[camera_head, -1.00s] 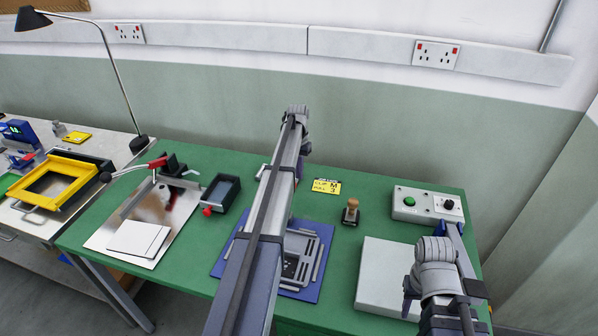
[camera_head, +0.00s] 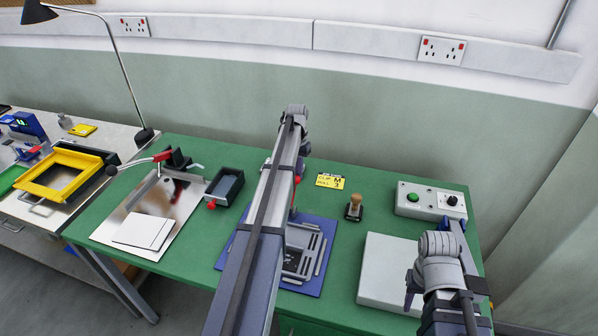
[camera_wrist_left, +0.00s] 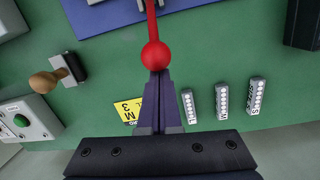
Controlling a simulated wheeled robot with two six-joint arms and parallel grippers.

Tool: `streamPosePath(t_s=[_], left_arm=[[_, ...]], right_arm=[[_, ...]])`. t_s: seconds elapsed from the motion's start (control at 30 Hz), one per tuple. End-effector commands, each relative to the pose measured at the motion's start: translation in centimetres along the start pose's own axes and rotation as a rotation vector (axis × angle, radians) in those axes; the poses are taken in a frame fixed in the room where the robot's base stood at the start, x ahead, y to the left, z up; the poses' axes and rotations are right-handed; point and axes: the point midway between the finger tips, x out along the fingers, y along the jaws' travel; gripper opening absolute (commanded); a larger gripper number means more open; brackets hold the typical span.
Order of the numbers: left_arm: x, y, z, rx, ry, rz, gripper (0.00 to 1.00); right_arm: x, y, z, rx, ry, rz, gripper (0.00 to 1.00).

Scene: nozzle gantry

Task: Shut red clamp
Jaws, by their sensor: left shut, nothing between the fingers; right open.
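The red clamp (camera_wrist_left: 152,22) shows in the left wrist view as a red lever ending in a round ball knob. In the head view a red knob (camera_head: 297,180) shows just right of my left arm; the arm hides most of the clamp. My left gripper (camera_wrist_left: 160,76) is shut and empty, its tips right at the ball knob; I cannot tell whether they touch. In the head view my left arm covers its fingers. My right gripper (camera_head: 410,292) is open and empty beside the pale grey box at the right; its fingers are only partly seen.
A blue fixture plate (camera_head: 312,285) lies under my left arm. A yellow card (camera_head: 330,181), wooden-handled stamp (camera_head: 354,207) and button box (camera_head: 431,202) stand right of it. Left are a dark tray (camera_head: 225,187) and a metal plate with a red-handled lever (camera_head: 160,157). Numbered blocks (camera_wrist_left: 222,101) lie nearby.

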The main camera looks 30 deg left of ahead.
Motion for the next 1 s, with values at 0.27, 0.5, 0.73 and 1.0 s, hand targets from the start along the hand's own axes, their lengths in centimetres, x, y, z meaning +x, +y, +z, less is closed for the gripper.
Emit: streamPosePath(t_s=[0.27,0.5,0.73,1.0], left_arm=[[-0.5,0.1,0.7,0.002,0.045,-0.006,0.0],[-1.0,0.3,1.5,0.005,0.099,-0.015,0.0],[-1.9,0.8,3.5,0.013,0.23,-0.036,0.0],[-2.7,1.3,6.8,0.025,0.479,-0.075,0.0]], right_arm=[[-0.6,0.1,0.0,0.0,0.0,0.0,0.42],[-1.2,0.1,0.1,0.0,0.0,0.0,0.42],[-2.1,0.2,0.1,-0.001,0.0,0.0,0.42],[-1.7,0.2,0.1,-0.001,0.0,0.0,0.42]])
